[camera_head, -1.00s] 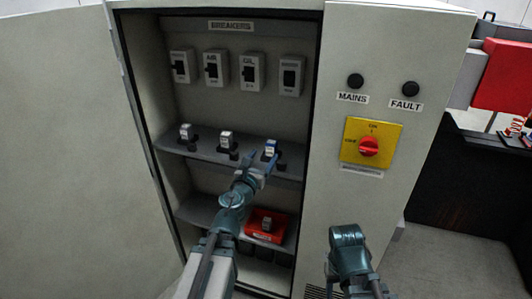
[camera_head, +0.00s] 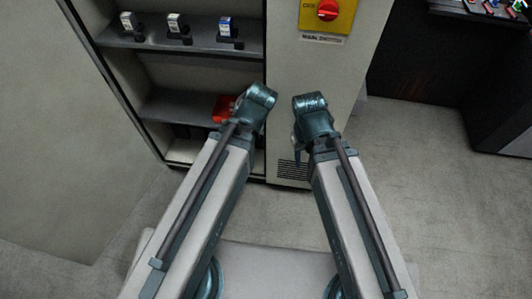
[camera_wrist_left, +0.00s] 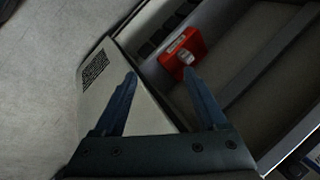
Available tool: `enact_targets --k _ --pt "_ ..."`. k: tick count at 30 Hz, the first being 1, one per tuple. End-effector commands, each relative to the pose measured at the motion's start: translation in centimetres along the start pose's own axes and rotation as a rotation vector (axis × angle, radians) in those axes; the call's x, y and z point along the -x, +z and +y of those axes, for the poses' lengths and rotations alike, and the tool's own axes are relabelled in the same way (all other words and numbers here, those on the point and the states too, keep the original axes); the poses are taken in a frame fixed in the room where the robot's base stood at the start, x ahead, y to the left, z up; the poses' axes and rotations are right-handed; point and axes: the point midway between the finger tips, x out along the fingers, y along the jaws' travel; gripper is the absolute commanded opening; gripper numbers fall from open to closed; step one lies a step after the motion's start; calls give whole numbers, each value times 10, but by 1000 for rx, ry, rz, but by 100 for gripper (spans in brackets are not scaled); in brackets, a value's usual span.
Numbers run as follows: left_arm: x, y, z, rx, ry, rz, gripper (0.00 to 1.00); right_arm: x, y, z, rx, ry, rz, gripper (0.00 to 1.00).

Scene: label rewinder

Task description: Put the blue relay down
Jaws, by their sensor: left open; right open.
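Two pale relays (camera_head: 174,22) stand left of the blue one. A red tray (camera_head: 222,107) sits on the lower shelf, partly behind my left wrist; a pale relay (camera_wrist_left: 186,57) lies in it. The red-yellow switch (camera_head: 328,11) is above. Floor at right is clear.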

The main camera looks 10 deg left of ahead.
Motion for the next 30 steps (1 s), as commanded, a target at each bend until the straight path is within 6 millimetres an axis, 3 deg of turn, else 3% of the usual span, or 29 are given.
enact_targets --k 1,3,6,9,22,26,30 --pt "6 6 31 67 95 -53 74 0 0 0 0 0 0 50" --pt "15 17 66 148 204 -132 74 0 0 0 0 0 0 50" --pt "29 28 100 218 306 -224 74 0 0 0 0 0 0 50" --pt "38 34 117 251 357 -280 74 0 0 0 0 0 0 50" --pt "45 36 120 263 373 -299 74 5 0 0 0 0 0 50" --pt "60 34 111 263 372 -298 74 22 1 2 0 0 0 50" --pt "89 28 96 263 372 -298 74 55 3 5 0 0 0 50"
